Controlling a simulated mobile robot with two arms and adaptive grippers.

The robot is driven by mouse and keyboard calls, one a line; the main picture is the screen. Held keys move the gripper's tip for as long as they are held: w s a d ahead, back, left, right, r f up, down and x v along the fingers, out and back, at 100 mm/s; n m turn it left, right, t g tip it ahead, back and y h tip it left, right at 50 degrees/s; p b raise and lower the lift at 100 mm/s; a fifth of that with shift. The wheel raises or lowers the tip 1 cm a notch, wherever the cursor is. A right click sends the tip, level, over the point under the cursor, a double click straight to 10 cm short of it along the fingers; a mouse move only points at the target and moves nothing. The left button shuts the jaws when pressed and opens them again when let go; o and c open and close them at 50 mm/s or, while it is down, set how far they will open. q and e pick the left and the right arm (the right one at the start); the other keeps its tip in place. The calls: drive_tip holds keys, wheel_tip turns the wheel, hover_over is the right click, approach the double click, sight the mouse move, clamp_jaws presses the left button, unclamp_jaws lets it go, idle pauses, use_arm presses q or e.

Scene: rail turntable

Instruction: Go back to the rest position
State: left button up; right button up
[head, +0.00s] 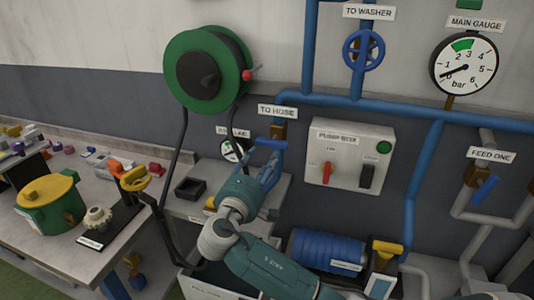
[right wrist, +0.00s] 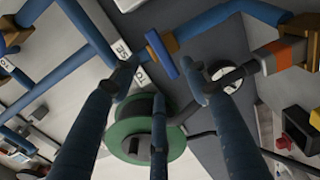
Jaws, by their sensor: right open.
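My right arm reaches up from the bottom of the head view, and my right gripper (head: 262,168) is at the pipe marked TO HOSE. It is open and empty, its fingers (right wrist: 166,80) spread in the right wrist view. The blue valve handle (head: 270,143) is just beyond the fingertips; it also shows in the right wrist view (right wrist: 162,54). I cannot tell whether a finger touches it. My left gripper is in neither view.
A green hose reel (head: 178,50) hangs on the wall above left. A control box (head: 350,135) with a red switch is to the right. A cluttered bench (head: 95,262) stands at the left with a green pot (head: 50,215).

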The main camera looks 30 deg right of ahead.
drive_tip(key=shift+s+a, duration=0.35)
drive_tip(key=shift+a, duration=0.05)
drive_tip(key=shift+f, duration=0.1)
